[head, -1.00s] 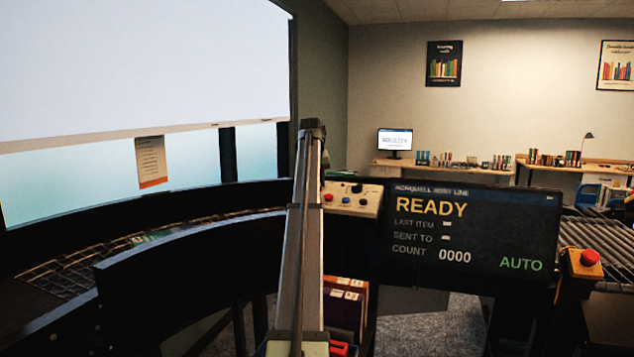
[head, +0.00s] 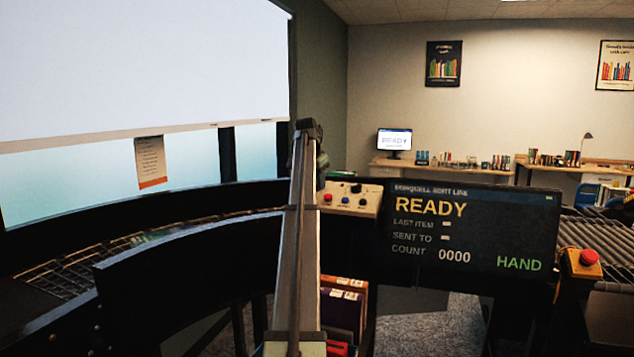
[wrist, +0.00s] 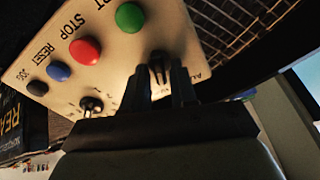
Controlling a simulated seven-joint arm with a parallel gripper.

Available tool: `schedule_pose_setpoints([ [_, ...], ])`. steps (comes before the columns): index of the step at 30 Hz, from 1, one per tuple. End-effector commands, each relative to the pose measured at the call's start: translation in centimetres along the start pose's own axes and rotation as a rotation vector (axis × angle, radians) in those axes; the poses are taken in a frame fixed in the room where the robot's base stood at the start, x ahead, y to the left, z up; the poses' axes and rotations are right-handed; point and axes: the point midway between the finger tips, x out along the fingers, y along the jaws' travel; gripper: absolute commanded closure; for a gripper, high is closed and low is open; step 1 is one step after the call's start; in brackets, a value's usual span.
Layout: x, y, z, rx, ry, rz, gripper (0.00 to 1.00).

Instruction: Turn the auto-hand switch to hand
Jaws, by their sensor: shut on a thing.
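The auto-hand switch (wrist: 158,66) is a dark knob on a cream control panel, seen in the wrist view below the green button. My gripper (wrist: 160,82) is shut on this switch, one finger on each side, and the fingers hide part of it. Part of the printed label beside the switch shows. In the head view the cream panel (head: 362,202) shows just right of my arm, which hides the switch there. The display screen (head: 470,230) reads READY, count 0000, and HAND in green at the lower right.
The panel also carries a green button (wrist: 130,17), a red STOP button (wrist: 85,50), a blue RESET button (wrist: 59,71), a dark JOG button (wrist: 37,88) and a second small knob (wrist: 91,105). A red mushroom button (head: 589,257) stands right of the screen.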

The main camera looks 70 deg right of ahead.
Motion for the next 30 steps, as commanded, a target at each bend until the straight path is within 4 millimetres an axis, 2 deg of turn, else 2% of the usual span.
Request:
schedule_pose_setpoints([
  [10, -0.01, 0.06, -0.04, 0.161, 0.001, 0.015, 1.0],
  [28, 0.0, 0.08, -0.03, 0.198, 0.001, 0.018, 1.0],
  [29, 0.0, 0.08, -0.03, 0.198, 0.001, 0.018, 0.71],
  [30, 0.0, 0.08, -0.02, 0.197, 0.001, 0.018, 0.67],
])
